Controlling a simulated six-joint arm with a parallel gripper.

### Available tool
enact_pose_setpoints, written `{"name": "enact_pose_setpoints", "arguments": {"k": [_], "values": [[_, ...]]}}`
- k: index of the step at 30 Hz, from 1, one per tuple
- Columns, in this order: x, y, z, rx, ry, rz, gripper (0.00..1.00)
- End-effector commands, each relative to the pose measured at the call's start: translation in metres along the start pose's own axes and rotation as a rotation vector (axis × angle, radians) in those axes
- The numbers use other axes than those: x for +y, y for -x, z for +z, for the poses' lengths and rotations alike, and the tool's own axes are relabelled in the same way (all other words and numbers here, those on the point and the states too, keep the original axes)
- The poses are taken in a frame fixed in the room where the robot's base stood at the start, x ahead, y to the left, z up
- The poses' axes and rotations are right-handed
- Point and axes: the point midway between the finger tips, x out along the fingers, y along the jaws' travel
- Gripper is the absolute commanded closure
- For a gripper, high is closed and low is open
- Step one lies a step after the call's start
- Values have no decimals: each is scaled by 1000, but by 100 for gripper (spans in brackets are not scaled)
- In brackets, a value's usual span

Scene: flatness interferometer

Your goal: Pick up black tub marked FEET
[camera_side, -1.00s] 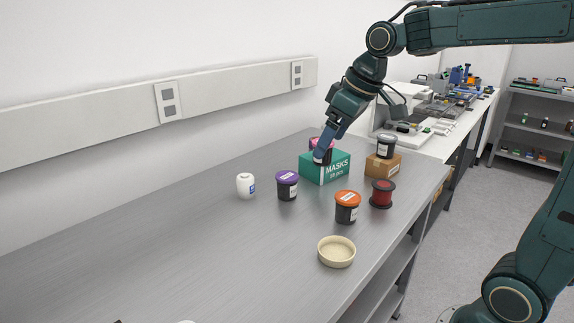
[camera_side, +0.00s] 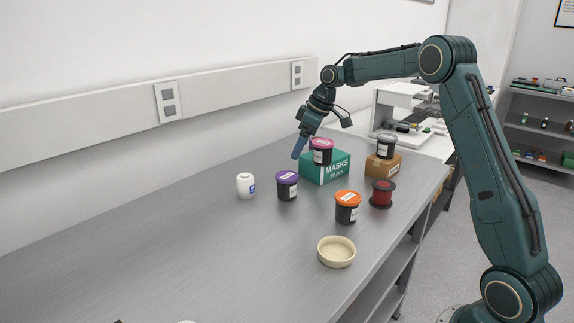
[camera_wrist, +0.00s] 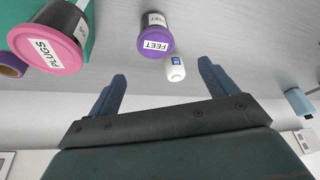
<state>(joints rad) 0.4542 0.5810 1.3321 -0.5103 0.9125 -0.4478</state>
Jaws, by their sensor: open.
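The black tub marked FEET has a purple lid. It stands upright on the bench in the side view (camera_side: 287,188), left of the green masks box. In the wrist view the tub (camera_wrist: 155,38) lies beyond the fingertips, between them sideways, with FEET readable on the lid. My gripper (camera_side: 299,148) is open and empty, above the bench behind the FEET tub and left of the pink-lidded tub. Its two fingers show apart in the wrist view (camera_wrist: 162,72). Nothing is between the fingers.
A pink-lidded tub marked PLUGS (camera_wrist: 52,38) stands on the green masks box (camera_side: 325,170). A white bottle (camera_side: 246,187) stands left of the FEET tub. An orange-lidded tub (camera_side: 347,208), red spool (camera_side: 382,195) and cream dish (camera_side: 336,252) stand nearer.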

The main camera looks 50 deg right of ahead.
Motion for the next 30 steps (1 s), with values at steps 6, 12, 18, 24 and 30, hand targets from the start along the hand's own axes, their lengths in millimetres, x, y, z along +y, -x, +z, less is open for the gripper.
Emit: {"name": "enact_pose_setpoints", "arguments": {"k": [6,12,18,24,30], "values": [[11,-9,2,1,11,-6,15],[10,-12,2,1,11,-7,15],[9,-29,2,0,11,-9,15],[9,-58,2,-1,11,-9,15],[9,-85,2,0,10,-7,15]]}}
